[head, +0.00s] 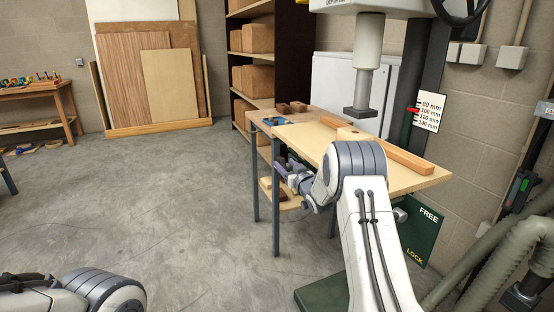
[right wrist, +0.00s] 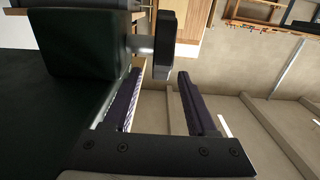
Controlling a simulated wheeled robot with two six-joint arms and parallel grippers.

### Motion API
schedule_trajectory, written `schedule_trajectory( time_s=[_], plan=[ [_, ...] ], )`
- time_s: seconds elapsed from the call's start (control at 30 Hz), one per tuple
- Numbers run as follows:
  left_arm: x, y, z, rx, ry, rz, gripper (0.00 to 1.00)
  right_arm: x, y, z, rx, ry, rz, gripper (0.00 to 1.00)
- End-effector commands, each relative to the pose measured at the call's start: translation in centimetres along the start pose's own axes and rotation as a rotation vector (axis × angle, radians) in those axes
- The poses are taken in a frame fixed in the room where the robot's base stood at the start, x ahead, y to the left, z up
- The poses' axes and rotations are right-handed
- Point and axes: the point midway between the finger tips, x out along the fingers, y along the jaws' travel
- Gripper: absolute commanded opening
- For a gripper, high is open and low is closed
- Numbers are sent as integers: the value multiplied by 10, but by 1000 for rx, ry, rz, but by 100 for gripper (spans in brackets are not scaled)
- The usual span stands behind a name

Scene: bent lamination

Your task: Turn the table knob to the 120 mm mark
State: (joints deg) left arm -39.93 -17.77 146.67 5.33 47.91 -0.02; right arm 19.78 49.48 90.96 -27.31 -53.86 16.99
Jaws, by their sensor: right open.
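The scale plate (head: 429,112) on the press column reads 80 to 140 mm, and its red pointer (head: 412,110) is near the 100 mm mark. In the right wrist view a dark round knob (right wrist: 164,45), seen edge-on, sits on a grey shaft from a dark green block (right wrist: 85,40). It is at the tip end of my right gripper (right wrist: 160,85), whose fingers are apart. Contact cannot be told. In the head view my right gripper (head: 284,168) is beside the wooden table; the knob does not show clearly there. My left gripper (head: 22,283) is partly cut off at bottom left.
A green FREE/LOCK plate (head: 422,232) hangs at right. A shelf with boxes (head: 255,80) stands behind.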

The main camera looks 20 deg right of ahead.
Motion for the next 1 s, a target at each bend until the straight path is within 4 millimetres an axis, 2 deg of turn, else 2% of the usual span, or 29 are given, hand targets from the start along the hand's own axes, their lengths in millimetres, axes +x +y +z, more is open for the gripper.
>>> schedule_trajectory(
  time_s=[0.2,0.4,0.6,0.93,1.0],
  plan=[
    [-1,0,0,0,0,0,57,38,-1,1,-1,0,-1,57],
    [-2,0,0,0,0,0,57,62,-2,1,-1,-2,-2,57],
    [-2,0,0,0,0,0,57,73,-1,1,0,-2,-1,57],
    [-2,0,0,0,0,0,57,74,-1,0,0,-2,0,57],
    [-2,0,0,0,0,0,57,74,-1,1,0,-3,0,31]
  ],
)
